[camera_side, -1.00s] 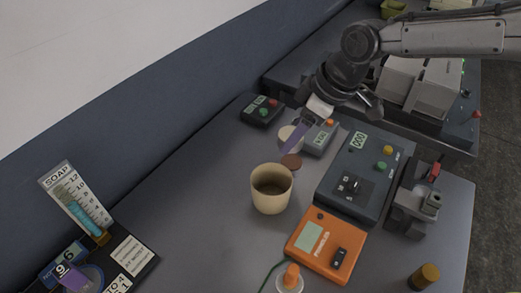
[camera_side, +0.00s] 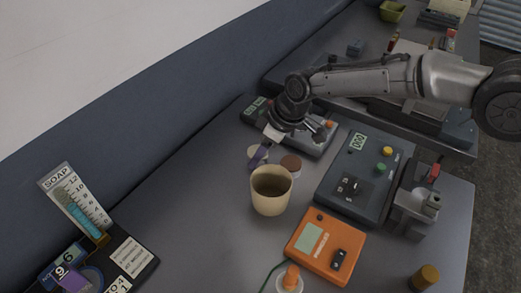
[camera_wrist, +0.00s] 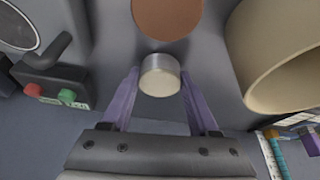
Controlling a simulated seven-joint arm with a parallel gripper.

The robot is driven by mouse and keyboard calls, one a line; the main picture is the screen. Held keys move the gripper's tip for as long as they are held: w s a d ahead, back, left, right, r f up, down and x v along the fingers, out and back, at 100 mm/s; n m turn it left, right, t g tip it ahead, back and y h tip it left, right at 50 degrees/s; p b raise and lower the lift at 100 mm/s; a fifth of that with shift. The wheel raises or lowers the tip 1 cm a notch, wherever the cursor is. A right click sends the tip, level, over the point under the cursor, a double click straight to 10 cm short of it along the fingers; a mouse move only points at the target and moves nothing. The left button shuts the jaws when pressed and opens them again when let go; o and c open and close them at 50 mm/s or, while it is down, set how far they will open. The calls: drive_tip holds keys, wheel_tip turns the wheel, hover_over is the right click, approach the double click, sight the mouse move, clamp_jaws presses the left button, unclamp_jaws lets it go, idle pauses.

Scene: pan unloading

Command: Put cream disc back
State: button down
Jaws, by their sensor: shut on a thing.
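The cream disc (camera_wrist: 160,82), a short cylinder with a pale face and a greyish side, sits between the purple fingertips of my gripper (camera_wrist: 160,75), which is shut on it. In the side view the cream disc (camera_side: 257,151) shows partly behind the finger of my gripper (camera_side: 258,157), left of the brown disc (camera_side: 291,164). The brown disc lies on the table and also shows in the wrist view (camera_wrist: 167,14), apart from the cream disc. I cannot tell whether the cream disc touches the table.
A tan cup (camera_side: 270,195) stands close in front of the discs. A small dark box with red and green buttons (camera_side: 256,110) lies behind. A dark instrument (camera_side: 362,172) and an orange meter (camera_side: 325,243) stand right.

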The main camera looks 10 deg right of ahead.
drive_tip(key=shift+f, duration=0.1)
drive_tip(key=shift+c, duration=0.7)
unclamp_jaws()
drive_tip(key=shift+r, duration=0.3)
drive_tip(key=v, duration=1.1)
drive_tip(key=shift+d+r, duration=0.2)
drive_tip(key=shift+r, duration=0.05)
drive_tip(key=shift+s, duration=0.15)
